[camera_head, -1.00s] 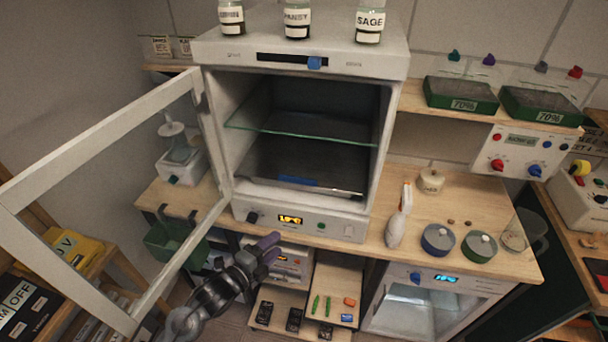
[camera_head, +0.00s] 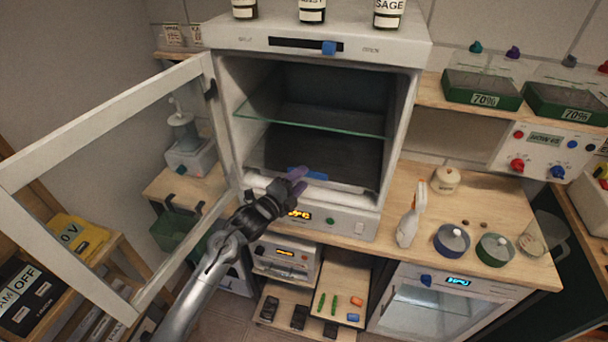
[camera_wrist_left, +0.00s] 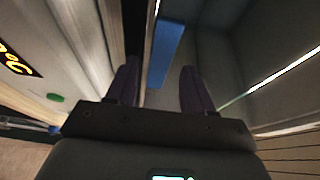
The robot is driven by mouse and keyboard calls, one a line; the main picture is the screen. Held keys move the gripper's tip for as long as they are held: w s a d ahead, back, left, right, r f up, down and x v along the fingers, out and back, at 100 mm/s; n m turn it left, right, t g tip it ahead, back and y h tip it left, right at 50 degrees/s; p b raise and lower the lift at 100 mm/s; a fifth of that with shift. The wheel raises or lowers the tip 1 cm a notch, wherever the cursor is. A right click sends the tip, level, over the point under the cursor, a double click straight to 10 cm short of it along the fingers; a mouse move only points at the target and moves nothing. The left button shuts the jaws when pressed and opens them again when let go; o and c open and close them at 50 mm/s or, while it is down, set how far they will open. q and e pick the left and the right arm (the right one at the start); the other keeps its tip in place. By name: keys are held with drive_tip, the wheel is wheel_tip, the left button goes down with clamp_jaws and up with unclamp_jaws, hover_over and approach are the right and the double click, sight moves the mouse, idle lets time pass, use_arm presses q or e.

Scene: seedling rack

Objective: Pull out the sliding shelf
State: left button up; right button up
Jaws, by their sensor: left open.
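The white cabinet (camera_head: 398,160) stands on the wooden bench with its glass-paned door swung open to the left. Inside, a glass shelf (camera_head: 320,119) sits at mid height. Below it lies a lower sliding shelf (camera_head: 345,184) with a blue strip (camera_head: 312,175) on its front edge. My left gripper (camera_head: 297,178) is open and empty at the cabinet opening, close to the blue strip. In the left wrist view the blue strip (camera_wrist_left: 164,52) shows ahead, between the spread fingers (camera_wrist_left: 160,88); I cannot tell whether they touch it. My right gripper is not in view.
The open door (camera_head: 118,108) stands left of my left arm. A white spray bottle (camera_head: 411,215) and round lidded dishes (camera_head: 452,241) stand on the bench at right. Labelled jars (camera_head: 388,14) stand on top of the cabinet.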

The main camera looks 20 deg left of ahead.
use_arm(q)
drive_tip(key=shift+x, duration=1.2)
drive_tip(key=shift+r, duration=0.1)
clamp_jaws()
